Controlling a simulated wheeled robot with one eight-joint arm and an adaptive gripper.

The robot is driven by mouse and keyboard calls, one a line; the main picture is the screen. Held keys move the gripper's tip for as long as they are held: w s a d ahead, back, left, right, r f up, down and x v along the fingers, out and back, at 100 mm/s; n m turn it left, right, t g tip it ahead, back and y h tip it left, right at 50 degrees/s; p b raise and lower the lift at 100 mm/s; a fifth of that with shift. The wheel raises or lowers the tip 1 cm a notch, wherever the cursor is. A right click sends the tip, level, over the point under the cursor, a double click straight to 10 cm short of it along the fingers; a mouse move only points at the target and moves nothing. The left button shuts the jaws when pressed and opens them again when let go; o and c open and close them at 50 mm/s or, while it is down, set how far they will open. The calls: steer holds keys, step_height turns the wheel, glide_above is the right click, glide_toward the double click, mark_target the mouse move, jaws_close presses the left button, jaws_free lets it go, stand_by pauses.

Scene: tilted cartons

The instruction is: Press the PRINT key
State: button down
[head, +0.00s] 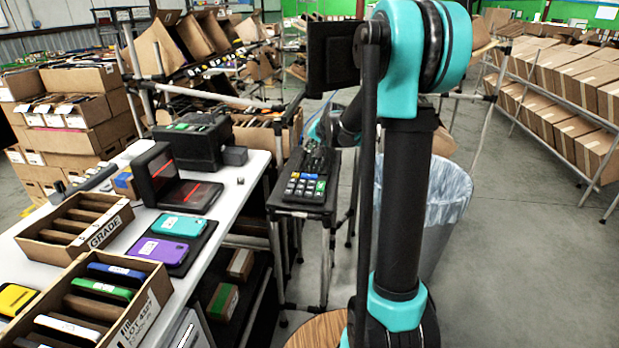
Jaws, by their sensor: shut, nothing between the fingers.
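A dark keypad (303,187) with grey, blue, green and yellow keys lies on a small black stand (300,209) right of the white bench. The key labels are too small to read, so I cannot tell which key is PRINT. My gripper (313,163) is shut and empty, pointing down at the far part of the keypad. It hides some of the far keys. I cannot tell whether its fingertips touch a key or hover above it.
The white bench (240,182) at left holds a black printer-like box (192,143), an open scanner (187,194), teal and purple phones, and cartons of phones. A lined bin (440,190) stands behind my arm. Grey floor at right is clear.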

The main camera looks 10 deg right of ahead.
mark_target(310, 176)
steer(key=shift+f, duration=4.4)
steer(key=shift+f, duration=0.4)
steer(key=shift+f, duration=0.4)
steer(key=shift+r, duration=3.35)
